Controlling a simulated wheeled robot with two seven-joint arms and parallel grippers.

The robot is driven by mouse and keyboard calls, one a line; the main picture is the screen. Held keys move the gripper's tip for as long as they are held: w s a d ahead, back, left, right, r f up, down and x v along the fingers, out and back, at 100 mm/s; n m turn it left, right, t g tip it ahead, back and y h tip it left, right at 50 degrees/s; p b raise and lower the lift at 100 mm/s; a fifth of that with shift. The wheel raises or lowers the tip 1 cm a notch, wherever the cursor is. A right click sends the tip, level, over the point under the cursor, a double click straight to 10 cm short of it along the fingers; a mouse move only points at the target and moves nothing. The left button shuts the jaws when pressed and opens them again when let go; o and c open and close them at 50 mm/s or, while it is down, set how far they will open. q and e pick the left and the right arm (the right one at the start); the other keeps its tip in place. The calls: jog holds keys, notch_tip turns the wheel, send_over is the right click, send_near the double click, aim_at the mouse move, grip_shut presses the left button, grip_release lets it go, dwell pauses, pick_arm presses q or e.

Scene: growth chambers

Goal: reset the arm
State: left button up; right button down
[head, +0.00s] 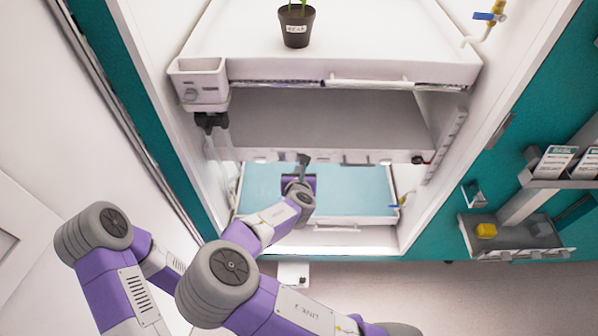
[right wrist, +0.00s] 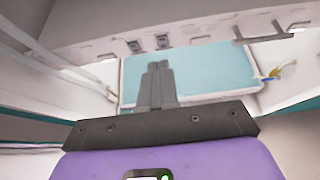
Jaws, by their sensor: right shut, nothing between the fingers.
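My right arm reaches into the open growth chamber (head: 345,120). Its gripper (head: 303,160) is in front of the lower compartment, below the middle shelf's front edge. In the right wrist view its two grey fingers (right wrist: 157,84) are together with nothing between them. The teal floor of the lower compartment (head: 345,185) lies beyond the fingers and also shows in the right wrist view (right wrist: 205,75). My left arm is bent at the left of the head view; its gripper is not in view.
A small dark pot (head: 295,27) with a green plant stands on the upper shelf (head: 390,60). The middle shelf (head: 340,122) is empty. A white holder (head: 200,82) hangs at the shelf's left.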

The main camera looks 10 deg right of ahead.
jog(key=s+d+f+m+g, duration=0.4)
jog(key=s+f+m, duration=0.4)
jog(key=f, duration=0.3)
jog(key=s+d+f+m+g, duration=0.3)
jog(key=s+f+m+g, duration=0.1)
jog(key=s+f+m, duration=0.6)
jog(key=s+a+f+m+g+y, duration=0.1)
jog(key=s+a+m+g+y, duration=0.2)
jog(key=m, duration=1.5)
jog(key=shift+s+a+f+y, duration=0.2)
jog(key=shift+s+a+y, duration=1.8)
jog(key=shift+s+a, duration=1.65)
jog(key=shift+s+d, duration=0.15)
jog(key=shift+d, duration=0.05)
jog(key=shift+g, duration=0.3)
